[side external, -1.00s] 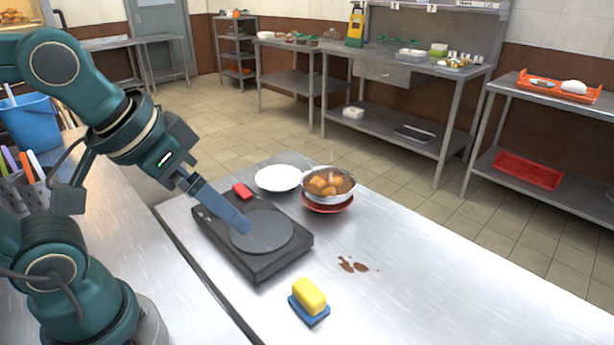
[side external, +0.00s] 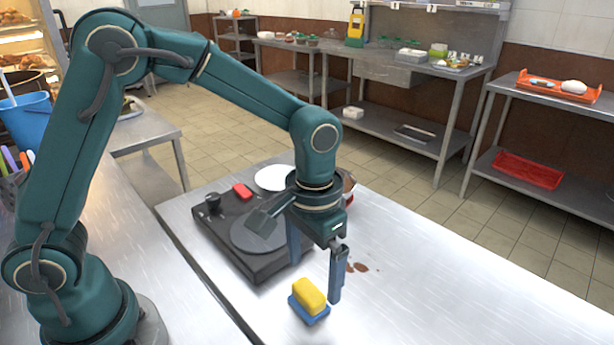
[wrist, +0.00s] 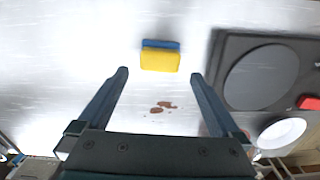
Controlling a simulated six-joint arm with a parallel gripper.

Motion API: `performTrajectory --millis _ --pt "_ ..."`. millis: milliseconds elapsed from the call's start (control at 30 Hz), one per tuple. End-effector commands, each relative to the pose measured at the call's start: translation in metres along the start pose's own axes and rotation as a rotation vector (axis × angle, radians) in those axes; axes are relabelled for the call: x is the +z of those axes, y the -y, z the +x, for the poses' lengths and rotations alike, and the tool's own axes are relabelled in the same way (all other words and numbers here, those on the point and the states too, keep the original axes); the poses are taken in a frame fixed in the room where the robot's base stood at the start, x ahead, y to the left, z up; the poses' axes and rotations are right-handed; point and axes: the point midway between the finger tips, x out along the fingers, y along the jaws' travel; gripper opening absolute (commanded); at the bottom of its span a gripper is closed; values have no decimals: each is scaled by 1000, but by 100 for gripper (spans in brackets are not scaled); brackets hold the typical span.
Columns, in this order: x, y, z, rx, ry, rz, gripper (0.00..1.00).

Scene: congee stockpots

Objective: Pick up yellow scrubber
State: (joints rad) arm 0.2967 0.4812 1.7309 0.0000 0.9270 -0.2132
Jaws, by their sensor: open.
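The yellow scrubber (side external: 309,294) sits on a blue base (side external: 312,314) on the steel table, near its front edge. It also shows in the wrist view (wrist: 160,60), beyond my fingertips and roughly centred between them. My gripper (side external: 313,278) points down with its two fingers spread wide, above and just behind the scrubber. It also shows in the wrist view (wrist: 159,75), with nothing between the fingers. The scrubber is apart from both fingers.
A black hotplate (side external: 225,230) with a round plate stands left of my gripper. A white plate (side external: 272,178) stands behind. A brown spill (wrist: 163,107) lies near the scrubber. The table's right side is clear.

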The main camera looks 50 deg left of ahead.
Motion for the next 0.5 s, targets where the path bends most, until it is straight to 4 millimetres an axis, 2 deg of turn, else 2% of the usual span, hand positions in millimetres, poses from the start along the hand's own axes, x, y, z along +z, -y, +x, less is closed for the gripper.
performTrajectory --millis 300,500 --pt "2 -1 37 -1 7 4 100" --pt "2 -1 50 0 4 4 100"
